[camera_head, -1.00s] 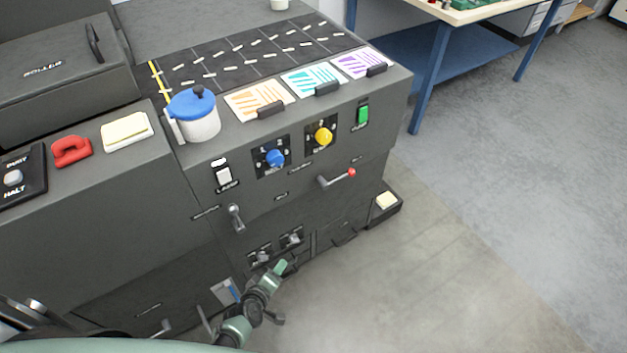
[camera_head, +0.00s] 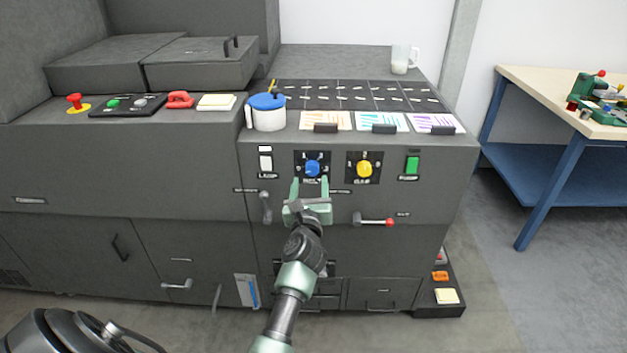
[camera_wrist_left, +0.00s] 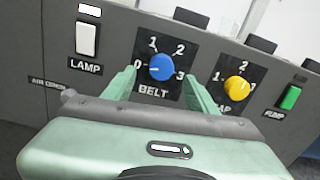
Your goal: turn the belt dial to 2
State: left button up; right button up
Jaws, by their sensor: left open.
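The belt dial is a blue round knob (camera_head: 312,168) on a black plate on the machine's front. In the left wrist view the blue knob (camera_wrist_left: 162,67) sits above the label BELT, with 0, 1, 2 and 3 around it. A small pale mark on the knob's lower left seems to face the 0 side, but it is too small to be sure. My left gripper (camera_head: 310,188) is open and empty just below the knob. In the wrist view its green fingers (camera_wrist_left: 160,84) stand left and right of the dial plate, apart from the knob.
A yellow dial (camera_head: 364,169) and a green pump switch (camera_head: 412,165) are to the right. A white lamp switch (camera_head: 265,162) is to the left. A blue-lidded pot (camera_head: 267,118) stands above.

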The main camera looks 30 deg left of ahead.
aim_at(312, 170)
pick_arm(q)
jog(key=x, duration=0.3)
jog(key=shift+w+a, duration=0.15)
jog(key=shift+w, duration=0.25)
jog(key=shift+w+a, duration=0.25)
jog(key=shift+w, duration=0.15)
grip_shut()
pick_arm(e)
jog(key=shift+d+f, duration=0.25)
jog(key=shift+d, duration=0.15)
jog(key=shift+r, duration=0.1)
